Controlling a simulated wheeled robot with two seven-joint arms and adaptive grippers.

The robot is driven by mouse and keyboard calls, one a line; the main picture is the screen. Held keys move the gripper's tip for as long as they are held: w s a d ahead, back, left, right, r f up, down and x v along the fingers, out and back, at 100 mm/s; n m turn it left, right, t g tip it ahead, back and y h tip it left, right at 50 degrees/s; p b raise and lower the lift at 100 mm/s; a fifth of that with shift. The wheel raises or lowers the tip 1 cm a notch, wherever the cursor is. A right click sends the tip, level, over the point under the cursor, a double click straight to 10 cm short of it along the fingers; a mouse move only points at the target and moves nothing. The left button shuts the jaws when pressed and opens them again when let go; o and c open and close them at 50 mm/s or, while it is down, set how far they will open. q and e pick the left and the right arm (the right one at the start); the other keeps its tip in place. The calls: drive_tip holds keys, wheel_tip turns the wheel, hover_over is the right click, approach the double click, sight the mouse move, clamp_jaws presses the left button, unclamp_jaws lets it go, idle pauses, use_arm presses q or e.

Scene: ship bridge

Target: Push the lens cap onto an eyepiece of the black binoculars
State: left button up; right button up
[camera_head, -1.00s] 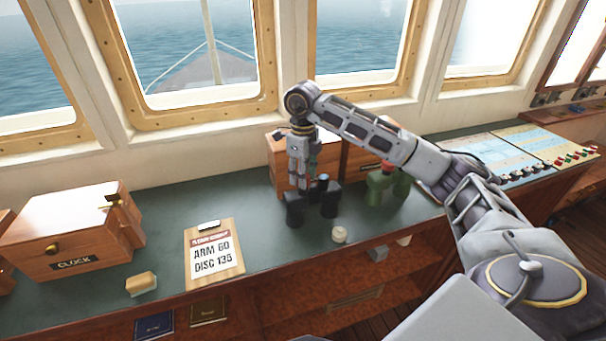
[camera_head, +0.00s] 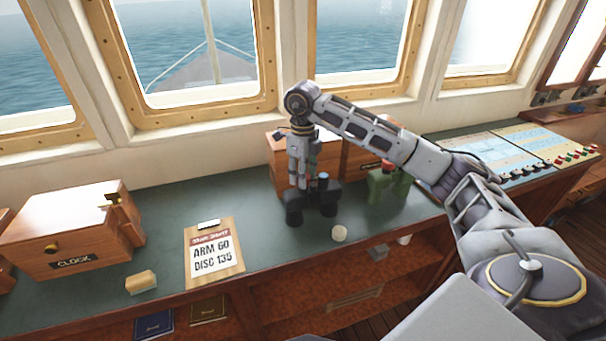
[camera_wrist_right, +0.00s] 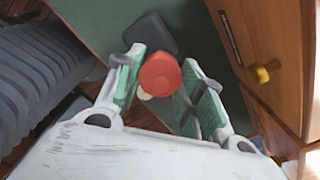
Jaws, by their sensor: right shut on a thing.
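The black binoculars (camera_head: 326,200) stand on the green worktop below the windows. In the right wrist view a dark part of them (camera_wrist_right: 150,33) shows beyond the fingertips. My right gripper (camera_head: 304,186) points down at the binoculars, over their eyepiece end, and partly covers them. In the right wrist view its green-padded fingers (camera_wrist_right: 163,78) are shut on a round red-orange piece, which looks like the lens cap (camera_wrist_right: 159,74). The cap cannot be made out in the head view. I cannot tell whether it touches an eyepiece. My left gripper is not in view.
A green object with a red top (camera_head: 388,184) stands right of the binoculars. A wooden case (camera_head: 283,147) is close behind. A small cream round item (camera_head: 339,233) lies in front, near the edge. A clipboard (camera_head: 229,275) and clock box (camera_head: 62,225) are left.

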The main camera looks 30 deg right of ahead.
drive_tip(key=shift+f, duration=0.2)
idle(0.6)
drive_tip(key=o, duration=0.8)
drive_tip(key=o, duration=0.4)
drive_tip(key=shift+r, duration=0.2)
drive_tip(key=shift+r+p, duration=2.2)
drive_tip(key=shift+r, duration=1.15)
